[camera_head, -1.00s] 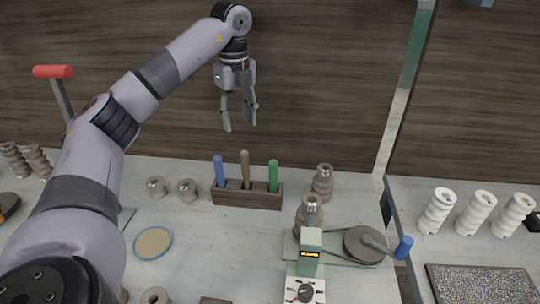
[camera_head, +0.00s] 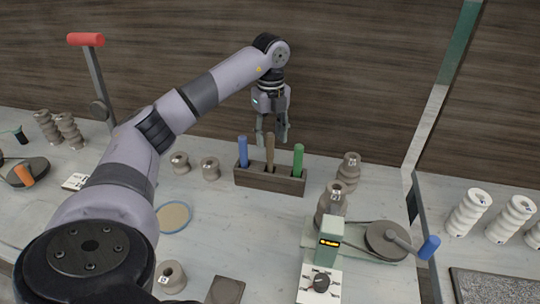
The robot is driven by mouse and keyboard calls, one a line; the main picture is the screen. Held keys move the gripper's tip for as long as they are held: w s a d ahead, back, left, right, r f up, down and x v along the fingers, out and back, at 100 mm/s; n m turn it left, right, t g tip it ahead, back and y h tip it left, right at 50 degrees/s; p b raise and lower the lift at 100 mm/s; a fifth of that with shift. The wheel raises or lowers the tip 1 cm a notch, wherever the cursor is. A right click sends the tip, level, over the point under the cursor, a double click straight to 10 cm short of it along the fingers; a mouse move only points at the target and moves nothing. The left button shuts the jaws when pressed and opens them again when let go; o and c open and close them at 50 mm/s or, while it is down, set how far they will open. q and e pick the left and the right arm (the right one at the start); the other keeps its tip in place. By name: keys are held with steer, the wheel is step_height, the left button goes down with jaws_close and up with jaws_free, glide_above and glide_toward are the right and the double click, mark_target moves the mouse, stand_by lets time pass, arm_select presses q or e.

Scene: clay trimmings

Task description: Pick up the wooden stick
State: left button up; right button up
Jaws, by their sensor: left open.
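The wooden stick (camera_head: 270,151) stands upright in the middle of a dark wooden holder (camera_head: 268,181), between a blue-handled tool (camera_head: 243,151) and a green-handled tool (camera_head: 298,158). My left gripper (camera_head: 272,141) points down over the holder, with its fingers apart. In the picture its fingertips overlap the top of the stick, one to each side. I cannot tell whether they touch it or stand in front of or behind it. My right gripper is not in view.
Two short clay spools (camera_head: 210,169) stand left of the holder. Taller clay pieces (camera_head: 348,171) and a machine with a green housing (camera_head: 330,240) and a crank wheel stand to the right. A round dish (camera_head: 173,217) lies beside my left arm. A wall rises behind the table.

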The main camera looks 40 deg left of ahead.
mark_target(270, 159)
arm_select(q)
steer(key=f+p, duration=0.1)
steer(key=f, duration=0.4)
steer(key=shift+a+f, duration=0.1)
steer(key=shift+a, duration=0.1)
steer(key=shift+c, duration=0.3)
jaws_close()
